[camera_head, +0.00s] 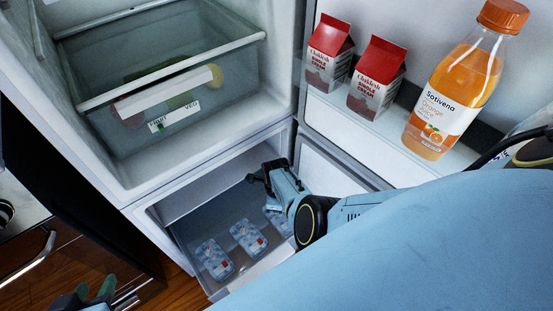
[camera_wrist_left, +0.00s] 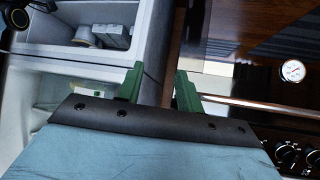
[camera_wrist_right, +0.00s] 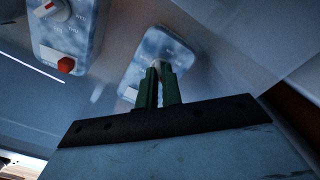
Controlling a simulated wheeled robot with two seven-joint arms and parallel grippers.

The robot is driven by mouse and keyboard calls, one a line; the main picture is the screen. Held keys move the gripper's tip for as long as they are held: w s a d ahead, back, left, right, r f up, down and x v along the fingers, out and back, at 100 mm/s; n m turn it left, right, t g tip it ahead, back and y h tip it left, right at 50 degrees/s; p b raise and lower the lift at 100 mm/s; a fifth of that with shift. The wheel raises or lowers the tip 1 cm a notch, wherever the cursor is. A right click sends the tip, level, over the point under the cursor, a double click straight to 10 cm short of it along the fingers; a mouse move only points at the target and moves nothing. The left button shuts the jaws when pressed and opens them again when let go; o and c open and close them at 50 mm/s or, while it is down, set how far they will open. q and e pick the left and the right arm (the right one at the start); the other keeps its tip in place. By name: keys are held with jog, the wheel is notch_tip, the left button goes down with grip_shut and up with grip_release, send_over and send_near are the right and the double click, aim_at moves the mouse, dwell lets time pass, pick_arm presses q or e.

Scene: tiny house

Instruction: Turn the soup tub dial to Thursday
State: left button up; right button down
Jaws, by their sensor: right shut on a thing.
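Three pale blue tubs with white and red parts lie in the open lower drawer in the head view: a left tub (camera_head: 214,259), a middle tub (camera_head: 249,238) and a right tub (camera_head: 278,220), partly covered by my right arm. Their lettering is too small to read, so I cannot tell which is the soup tub. In the right wrist view, my right gripper (camera_wrist_right: 160,76) is shut on a small whitish dial (camera_wrist_right: 157,63) on a frosty tub (camera_wrist_right: 135,72). The fingers hide most of this dial. My left gripper (camera_wrist_left: 160,85) is open and empty, outside the fridge.
A second tub (camera_wrist_right: 68,30) with a white dial and red knob lies nearby. Above the drawer (camera_head: 190,222) is a clear produce bin (camera_head: 185,65). Cream cartons (camera_head: 376,77) and an orange juice bottle (camera_head: 455,85) stand in the door. An oven gauge (camera_wrist_left: 292,70) is near my left gripper.

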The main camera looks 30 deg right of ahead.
jog(key=c, duration=1.6)
grip_release()
pick_arm(q)
jog(key=shift+a, duration=0.1)
pick_arm(e)
jog(key=shift+o, duration=0.2)
